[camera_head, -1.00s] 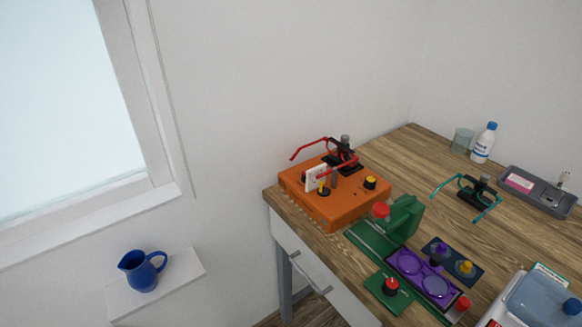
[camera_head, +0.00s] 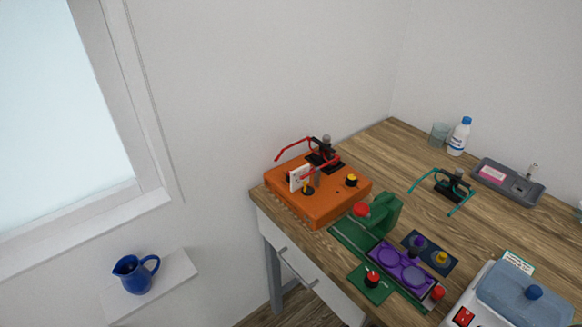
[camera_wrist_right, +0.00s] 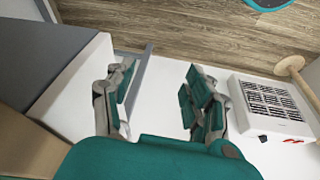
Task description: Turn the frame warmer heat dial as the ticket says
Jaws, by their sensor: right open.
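I cannot tell for sure which device is the frame warmer. In the wrist view, a white box with a dark slotted grille (camera_wrist_right: 268,105) stands right of my right gripper, with a small red part and a small dark part (camera_wrist_right: 262,138) on its near side. In the head view, an orange box (camera_head: 325,208) carries a black knob with a yellow top (camera_head: 351,180), red glasses (camera_head: 292,148) and a small white card (camera_head: 299,178), whose writing is too small to read. My right gripper (camera_wrist_right: 158,97) is open and empty, apart from the box. My left gripper is out of view.
The wooden table (camera_head: 398,147) also holds a green press (camera_head: 383,211), a purple tray (camera_head: 412,282), teal glasses (camera_head: 463,209), a white machine with a blue lid (camera_head: 520,292), a bottle (camera_head: 459,138) and a grey tray (camera_head: 525,193). A blue jug (camera_head: 135,275) stands on a wall shelf.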

